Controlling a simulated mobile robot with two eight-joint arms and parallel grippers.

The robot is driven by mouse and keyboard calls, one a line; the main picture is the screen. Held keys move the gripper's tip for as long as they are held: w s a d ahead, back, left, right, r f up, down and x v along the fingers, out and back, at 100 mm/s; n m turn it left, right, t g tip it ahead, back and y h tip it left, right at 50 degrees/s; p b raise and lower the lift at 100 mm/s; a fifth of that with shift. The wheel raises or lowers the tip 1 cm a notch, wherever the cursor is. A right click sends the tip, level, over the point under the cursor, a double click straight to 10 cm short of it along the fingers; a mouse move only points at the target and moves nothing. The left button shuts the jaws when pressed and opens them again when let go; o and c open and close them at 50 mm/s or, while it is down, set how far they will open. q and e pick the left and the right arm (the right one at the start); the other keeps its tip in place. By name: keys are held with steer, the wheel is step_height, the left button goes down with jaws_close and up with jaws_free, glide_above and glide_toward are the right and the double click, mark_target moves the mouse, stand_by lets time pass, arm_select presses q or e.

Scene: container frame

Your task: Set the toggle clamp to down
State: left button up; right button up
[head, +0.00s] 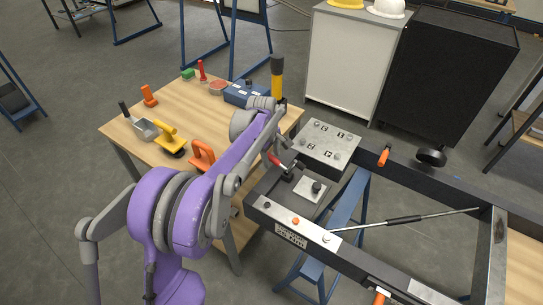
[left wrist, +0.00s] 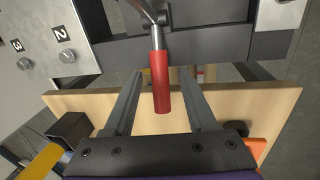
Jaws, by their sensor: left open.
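The toggle clamp (head: 288,172) sits on the near left corner of the dark frame, with its red handle (head: 276,161) sticking out up and to the left. In the left wrist view the red handle (left wrist: 160,82) hangs from its metal lever, its free end toward my gripper. My left gripper (left wrist: 162,76) is open, with one finger on each side of the red handle and visible gaps between. In the head view my purple left arm hides most of this gripper. My right gripper is not in view.
The steel plate (head: 325,142) with numbered bolts lies beside the clamp. A wooden table (head: 125,128) behind my arm holds a yellow-handled tool (head: 168,135), an orange-handled item (head: 202,155) and a blue box (head: 240,93). A gas strut (head: 405,219) crosses the frame opening.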

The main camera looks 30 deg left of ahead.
arm_select(q)
steer(key=shift+c, duration=0.4)
jaws_close()
stand_by(0.9)
